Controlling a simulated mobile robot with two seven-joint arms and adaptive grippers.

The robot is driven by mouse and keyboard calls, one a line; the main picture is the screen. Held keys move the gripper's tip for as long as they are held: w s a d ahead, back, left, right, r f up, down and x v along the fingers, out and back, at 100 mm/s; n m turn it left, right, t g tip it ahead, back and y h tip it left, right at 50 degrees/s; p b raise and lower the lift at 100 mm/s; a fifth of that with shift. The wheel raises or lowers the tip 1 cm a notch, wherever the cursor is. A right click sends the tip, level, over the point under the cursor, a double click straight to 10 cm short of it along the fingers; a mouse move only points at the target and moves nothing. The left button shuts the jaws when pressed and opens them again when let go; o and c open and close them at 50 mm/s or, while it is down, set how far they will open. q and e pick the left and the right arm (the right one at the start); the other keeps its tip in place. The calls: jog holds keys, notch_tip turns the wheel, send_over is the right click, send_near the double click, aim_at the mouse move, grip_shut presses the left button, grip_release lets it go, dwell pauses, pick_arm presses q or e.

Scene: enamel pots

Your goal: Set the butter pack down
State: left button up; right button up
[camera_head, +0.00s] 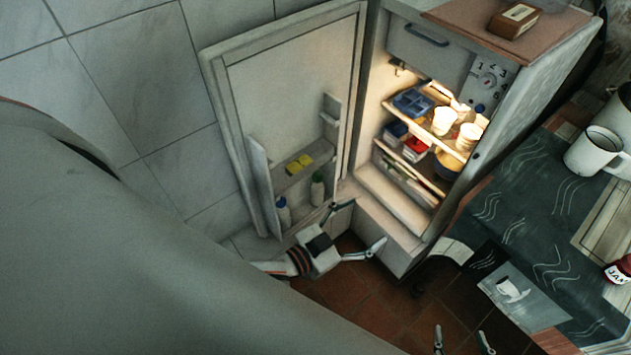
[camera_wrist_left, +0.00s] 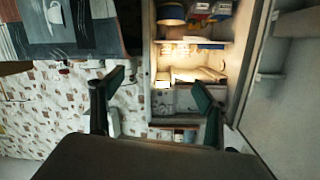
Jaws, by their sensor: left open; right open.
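Yellow packs (camera_head: 299,164), which look like butter, lie on the shelf inside the open fridge door (camera_head: 285,75) in the head view. I cannot tell whether they are one pack or two. My left gripper (camera_head: 361,224) is open and empty, low in front of the fridge, to the right of and below the packs and apart from them. In the left wrist view its two fingers (camera_wrist_left: 158,85) are spread with nothing held between them. My right gripper (camera_head: 462,336) is open and empty at the bottom edge of the head view.
The lit fridge (camera_head: 400,225) holds cups, a blue tray (camera_head: 412,102) and boxes. Bottles (camera_head: 317,189) stand in the door below the packs. A brown box (camera_head: 514,19) lies on the fridge. The counter at right bears a white mug (camera_head: 592,151) and a jam jar (camera_head: 619,270).

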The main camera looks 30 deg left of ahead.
pick_arm(q)
jog(key=s+a+f+n+g+y, duration=0.2)
jog(key=s+a+f+g+y, duration=0.2)
jog(key=s+a+f, duration=0.5)
notch_tip(320, 180, down, 2)
jog(key=shift+s+f+n, duration=0.25)
jog(key=shift+s+n, duration=0.05)
jog(key=shift+s, duration=0.35)
jog(key=shift+d, duration=0.1)
